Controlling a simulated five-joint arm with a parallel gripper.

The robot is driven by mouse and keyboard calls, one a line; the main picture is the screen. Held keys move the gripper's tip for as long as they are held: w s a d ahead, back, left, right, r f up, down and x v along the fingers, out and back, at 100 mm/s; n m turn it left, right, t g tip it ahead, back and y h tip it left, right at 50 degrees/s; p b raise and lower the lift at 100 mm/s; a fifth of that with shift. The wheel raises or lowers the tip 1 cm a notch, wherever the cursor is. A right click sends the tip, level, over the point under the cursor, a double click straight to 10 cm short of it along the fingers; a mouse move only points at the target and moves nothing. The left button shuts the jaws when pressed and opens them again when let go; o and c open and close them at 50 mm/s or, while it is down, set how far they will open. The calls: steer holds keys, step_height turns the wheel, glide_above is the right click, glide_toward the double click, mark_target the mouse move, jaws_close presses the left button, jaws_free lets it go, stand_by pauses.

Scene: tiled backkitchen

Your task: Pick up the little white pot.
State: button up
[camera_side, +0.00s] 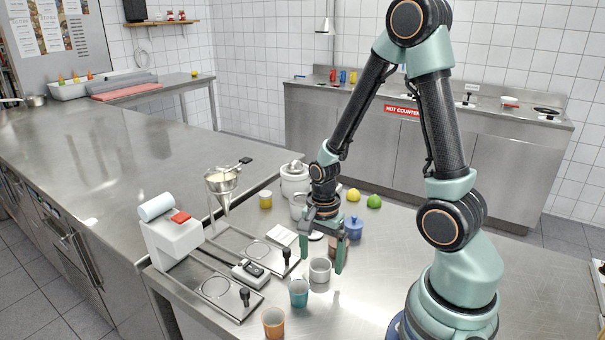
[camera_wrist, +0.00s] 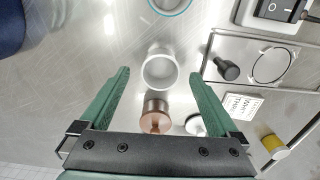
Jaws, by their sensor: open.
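The little white pot (camera_side: 319,271) stands upright on the steel counter in the side view, open at the top. In the wrist view the white pot (camera_wrist: 160,72) is near the middle, ahead of my jaws and between the lines of the two fingertips. My gripper (camera_side: 321,261) points down with its green fingers apart, close above and around the pot's place in the picture. In the wrist view my gripper (camera_wrist: 159,75) is open with nothing held. I cannot tell the exact height of the fingertips over the rim.
A teal cup (camera_side: 298,292) and an orange cup (camera_side: 273,322) stand in front. A copper-brown cylinder (camera_wrist: 156,114) is close to the pot. A blue lidded pot (camera_side: 354,228), lemon (camera_side: 353,195) and lime (camera_side: 374,201) are behind. Wire stands and a switch box (camera_side: 251,272) lie left.

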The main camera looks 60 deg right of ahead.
mark_target(320, 270)
steer(key=shift+f, duration=1.4)
steer(key=shift+c, duration=0.4)
jaws_close()
steer(key=shift+w+r, duration=0.1)
